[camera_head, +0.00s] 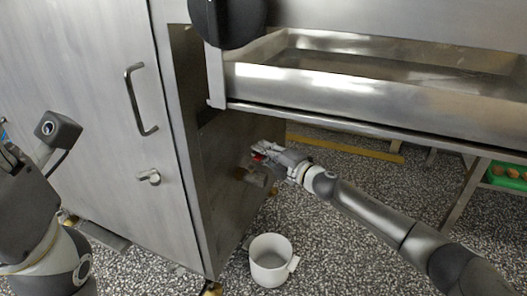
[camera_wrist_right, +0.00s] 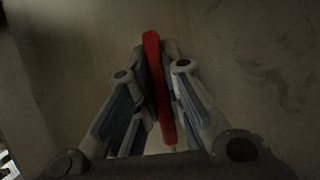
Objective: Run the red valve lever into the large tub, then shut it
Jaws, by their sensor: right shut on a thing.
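The red valve lever (camera_head: 258,157) is on the lower side of the steel machine, mostly hidden behind my right gripper (camera_head: 262,151). In the right wrist view the lever (camera_wrist_right: 154,75) stands nearly upright, slightly tilted, between the fingers of my right gripper (camera_wrist_right: 157,82), which is shut on it. A white tub (camera_head: 263,275) with a side handle stands on the floor below and slightly right of the gripper. Its inside looks pale, and I see no clear stream into it. My left arm shows at the left edge, but its fingers are not visible.
The steel cabinet (camera_head: 105,120) with its door handle fills the left. A steel trough (camera_head: 330,85) overhangs my right arm. A green crate (camera_head: 505,184) with brown items is at the far right. Speckled floor (camera_head: 345,255) is free right of the tub.

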